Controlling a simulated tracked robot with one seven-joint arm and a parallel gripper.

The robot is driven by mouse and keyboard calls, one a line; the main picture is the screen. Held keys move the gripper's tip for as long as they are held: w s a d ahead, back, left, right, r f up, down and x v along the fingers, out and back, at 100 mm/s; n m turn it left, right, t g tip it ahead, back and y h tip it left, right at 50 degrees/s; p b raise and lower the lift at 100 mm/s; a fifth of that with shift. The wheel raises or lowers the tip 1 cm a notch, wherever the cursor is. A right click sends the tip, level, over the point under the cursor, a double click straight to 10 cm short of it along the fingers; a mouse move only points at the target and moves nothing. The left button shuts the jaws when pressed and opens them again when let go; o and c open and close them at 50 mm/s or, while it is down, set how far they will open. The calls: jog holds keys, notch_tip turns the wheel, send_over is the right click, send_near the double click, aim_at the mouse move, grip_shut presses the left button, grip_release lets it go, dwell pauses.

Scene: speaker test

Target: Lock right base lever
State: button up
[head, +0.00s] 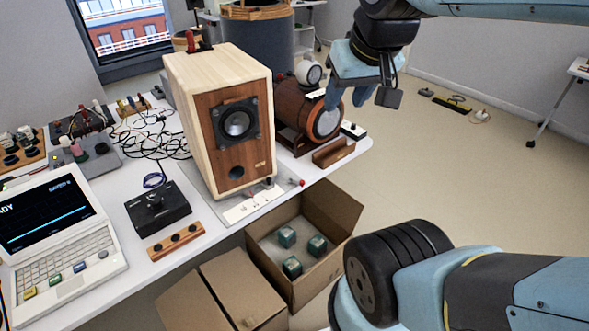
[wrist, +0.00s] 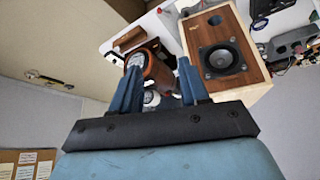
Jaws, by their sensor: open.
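A wooden speaker (head: 195,105) with a dark cone stands upright on a pale base plate (head: 241,208) at the table's front edge. A small red-tipped lever (head: 301,183) sticks out at the right of the base. Whether it is locked cannot be told. The wrist view shows the speaker (wrist: 248,70) upside down, with a red tip (wrist: 159,10) near its base. My gripper (head: 349,97) is open and empty, above and right of the speaker, by a brown barrel-shaped device. Its two blue fingers (wrist: 158,82) are apart in the wrist view.
The brown barrel-shaped device (head: 294,108) stands right of the speaker, with a small wooden block (head: 334,153) before it. An open cardboard box (head: 340,205) with green cubes sits below the table edge. A laptop (head: 60,235) and cables are left. Floor at right is largely clear.

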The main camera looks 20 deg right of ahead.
jog(key=w+f+m+g+y, duration=0.2)
jog(key=w+f+m, duration=0.3)
jog(key=w, duration=0.2)
jog(key=m+g+h, duration=0.2)
jog(key=m+g, duration=0.2)
jog(key=m, duration=1.1)
send_over(302, 182)
notch_tip(302, 182, down, 20)
notch_tip(302, 182, down, 14)
jog(key=shift+w+d+r, duration=0.1)
jog(key=shift+w, duration=0.05)
grip_shut()
jog(key=shift+a, duration=0.3)
jog(key=shift+d, duration=0.2)
